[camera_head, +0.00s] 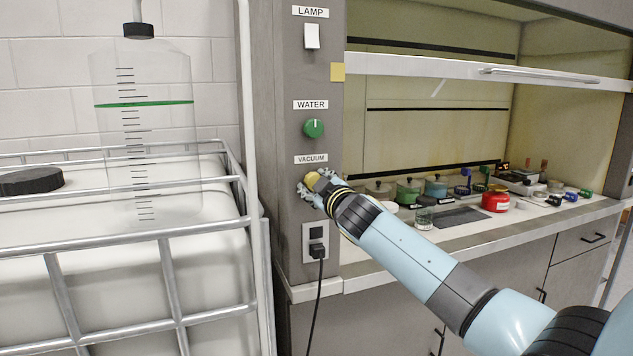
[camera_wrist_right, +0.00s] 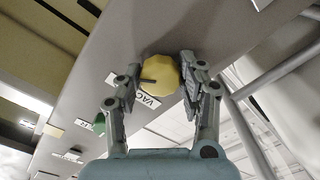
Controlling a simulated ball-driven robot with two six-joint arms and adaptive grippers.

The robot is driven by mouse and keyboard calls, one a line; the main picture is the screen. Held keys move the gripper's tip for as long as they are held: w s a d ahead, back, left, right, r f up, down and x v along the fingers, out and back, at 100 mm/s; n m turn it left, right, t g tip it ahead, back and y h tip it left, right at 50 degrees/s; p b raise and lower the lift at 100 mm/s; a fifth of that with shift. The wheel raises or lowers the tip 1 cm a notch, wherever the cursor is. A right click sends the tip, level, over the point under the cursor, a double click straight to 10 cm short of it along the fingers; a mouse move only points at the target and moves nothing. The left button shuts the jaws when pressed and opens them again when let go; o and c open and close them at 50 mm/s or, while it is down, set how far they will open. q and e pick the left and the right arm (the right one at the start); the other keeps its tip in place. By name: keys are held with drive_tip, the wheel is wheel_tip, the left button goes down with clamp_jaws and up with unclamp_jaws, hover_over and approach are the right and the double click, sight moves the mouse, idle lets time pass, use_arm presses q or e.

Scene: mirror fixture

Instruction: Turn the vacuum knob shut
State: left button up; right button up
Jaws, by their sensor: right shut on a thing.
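The yellow vacuum knob (camera_head: 312,180) is on the grey fume hood post, just under the VACUUM label (camera_head: 311,159). My right gripper (camera_head: 322,190) reaches it from the lower right and is shut on it. In the right wrist view the knob (camera_wrist_right: 160,75) sits between the two fingers of my right gripper (camera_wrist_right: 158,82), with a dark pointer line on its face toward the left finger. Part of the VACUUM label (camera_wrist_right: 147,98) shows beside the knob. My left gripper is in neither view.
The green water knob (camera_head: 314,128) and the lamp switch (camera_head: 312,36) are above on the post. A socket with a black plug (camera_head: 318,250) is below. A caged white tank (camera_head: 110,220) stands left. Vessels, including a red container (camera_head: 495,201), stand in the hood.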

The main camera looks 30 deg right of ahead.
drive_tip(key=n+p, duration=0.3)
drive_tip(key=n, duration=0.8)
drive_tip(key=shift+n, duration=0.4)
idle(0.3)
drive_tip(key=o, duration=1.2)
drive_tip(key=shift+s, duration=0.1)
drive_tip(key=v, duration=1.2)
drive_tip(key=shift+a+r, duration=0.1)
